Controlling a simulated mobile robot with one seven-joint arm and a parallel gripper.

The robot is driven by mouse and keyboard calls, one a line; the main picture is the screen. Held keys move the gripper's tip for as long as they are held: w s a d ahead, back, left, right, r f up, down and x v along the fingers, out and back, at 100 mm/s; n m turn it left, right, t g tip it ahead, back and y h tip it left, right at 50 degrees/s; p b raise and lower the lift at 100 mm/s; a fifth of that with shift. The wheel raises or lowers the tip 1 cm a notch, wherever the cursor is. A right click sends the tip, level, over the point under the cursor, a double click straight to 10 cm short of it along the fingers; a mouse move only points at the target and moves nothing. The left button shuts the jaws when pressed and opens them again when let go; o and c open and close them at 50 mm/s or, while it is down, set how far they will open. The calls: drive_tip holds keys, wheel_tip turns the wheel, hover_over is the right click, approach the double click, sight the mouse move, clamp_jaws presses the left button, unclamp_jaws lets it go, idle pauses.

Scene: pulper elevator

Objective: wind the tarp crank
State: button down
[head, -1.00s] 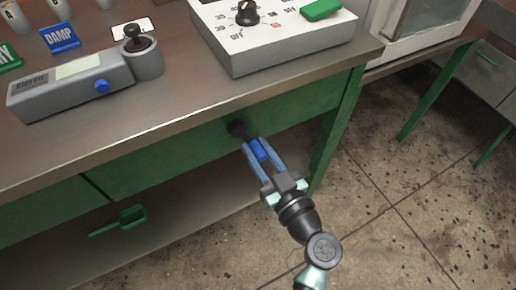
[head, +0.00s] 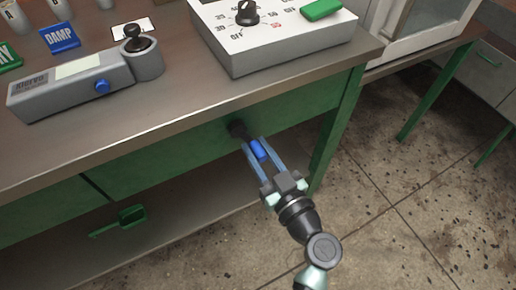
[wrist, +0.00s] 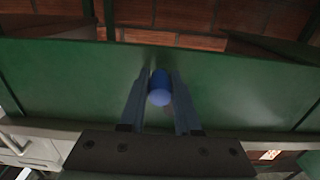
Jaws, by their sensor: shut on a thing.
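The crank shows a blue handle (head: 258,150) and a dark hub (head: 238,129) on the green front panel of the bench, below the worktop edge. My gripper (head: 262,152) reaches up to it from the lower right, with its two fingers on either side of the blue handle, shut on it. In the wrist view the blue handle (wrist: 160,88) sits between the fingertips, close against the green panel (wrist: 240,85). The crank arm behind the handle is mostly hidden. I see no tarp that I can identify.
On the worktop (head: 190,115) stand a grey meter (head: 75,85) with a blue knob and a white control box (head: 275,45) with a black dial. A green scoop-like item (head: 130,215) is on the lower shelf. A green table leg (head: 335,130) stands just right of my gripper. Open floor lies to the right.

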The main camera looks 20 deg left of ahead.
drive_tip(key=shift+w+d+f+n+b, duration=0.1)
drive_tip(key=shift+n+b, duration=0.2)
drive_tip(key=shift+b, duration=0.35)
